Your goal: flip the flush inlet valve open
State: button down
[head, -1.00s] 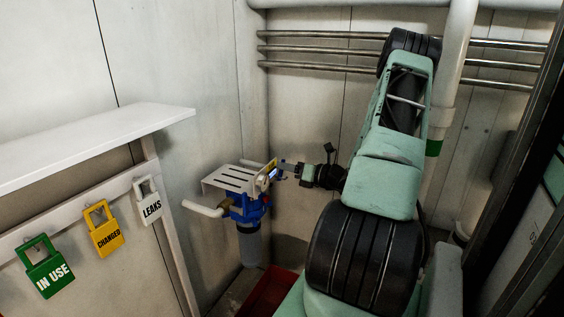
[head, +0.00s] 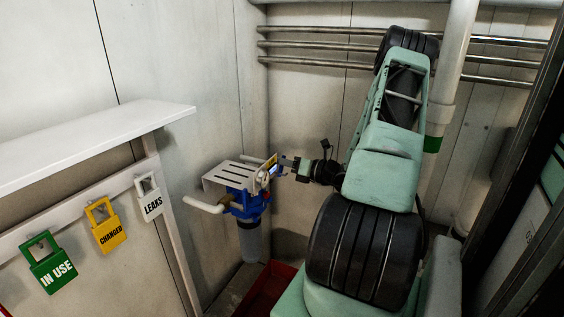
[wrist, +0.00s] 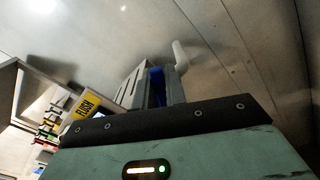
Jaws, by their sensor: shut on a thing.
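The flush inlet valve is on the blue filter unit (head: 246,206) under a slotted metal bracket (head: 232,178) at the back corner. My gripper (head: 281,163) reaches in from the right, at the height of the bracket. In the wrist view, my gripper (wrist: 160,76) has a blue piece, apparently the valve handle (wrist: 157,88), between its grey fingers. It is shut on this piece. The handle's far end and pivot are hidden.
A white pipe stub (head: 204,206) sticks out left of the unit. A white shelf (head: 95,140) with green, yellow and white lock tags (head: 106,226) stands at left. A red bin (head: 268,288) is below. Steel rails (head: 320,52) run along the back wall.

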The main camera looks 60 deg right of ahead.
jog(key=shift+d+m+p, duration=0.3)
jog(key=shift+m+p, duration=0.45)
jog(key=shift+m, duration=0.25)
jog(key=shift+d+f+m+p, duration=0.2)
jog(key=shift+f+m+p, duration=0.4)
jog(key=shift+m, duration=1)
jog(key=shift+d+f+m+p, duration=0.25)
jog(key=shift+f+m+p, duration=0.4)
jog(key=shift+m, duration=0.95)
jog(key=shift+d+f+m+p, duration=0.2)
jog(key=shift+f+m+p, duration=0.4)
jog(key=shift+m, duration=1)
jog(key=shift+r, duration=0.1)
jog(key=c, duration=1.4)
grip_release()
jog(key=shift+c, duration=0.2)
